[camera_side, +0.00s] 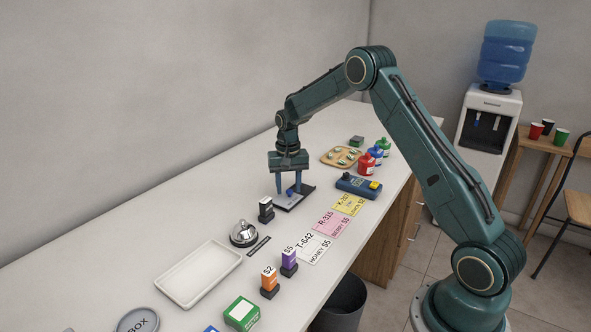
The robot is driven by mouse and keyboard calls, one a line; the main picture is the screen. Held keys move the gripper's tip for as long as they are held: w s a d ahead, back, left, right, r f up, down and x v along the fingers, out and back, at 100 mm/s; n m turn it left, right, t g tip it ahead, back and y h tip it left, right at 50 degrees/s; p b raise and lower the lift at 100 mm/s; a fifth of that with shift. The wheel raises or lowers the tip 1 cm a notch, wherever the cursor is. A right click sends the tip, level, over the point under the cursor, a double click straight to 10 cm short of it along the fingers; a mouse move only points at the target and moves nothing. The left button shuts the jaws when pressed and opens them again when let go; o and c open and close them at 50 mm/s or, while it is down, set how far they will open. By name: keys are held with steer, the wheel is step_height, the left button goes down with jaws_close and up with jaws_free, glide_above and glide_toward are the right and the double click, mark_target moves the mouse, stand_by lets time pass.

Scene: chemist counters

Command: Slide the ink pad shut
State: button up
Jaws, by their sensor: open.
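The ink pad (293,203) lies on the white counter, a flat dark case with a paler grey-blue surface showing. A small blue knob (289,192) shows on it, between my gripper's fingers. My gripper (289,188) points straight down over the pad, its two blue fingers apart. The fingertips are close to the pad; I cannot tell whether they touch the knob or the case. Part of the pad is hidden behind the fingers.
A black stamp (266,210) stands just left of the pad, and a blue device (358,186) lies to its right. Coloured tickets (330,222) run along the front edge. A bell (243,233) and an empty white tray (199,275) are nearer. Bare counter lies behind the pad.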

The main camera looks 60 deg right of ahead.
mark_target(288, 192)
step_height(288, 192, up, 14)
steer(key=shift+f, duration=0.25)
stand_by(0.3)
stand_by(0.3)
steer(key=s+a+r+n+t, duration=0.3)
steer(key=s+a+r+n, duration=0.1)
steer(key=s+a+r, duration=1)
steer(key=s+a+f+n+t, duration=0.1)
steer(key=s+a+f+n, duration=0.1)
steer(key=s, duration=0.7)
steer(key=s+a+f+n+t, duration=0.1)
steer(key=s+a+f+n, duration=0.2)
steer(key=s, duration=0.7)
steer(key=shift+f+t, duration=0.15)
steer(key=shift+t, duration=0.15)
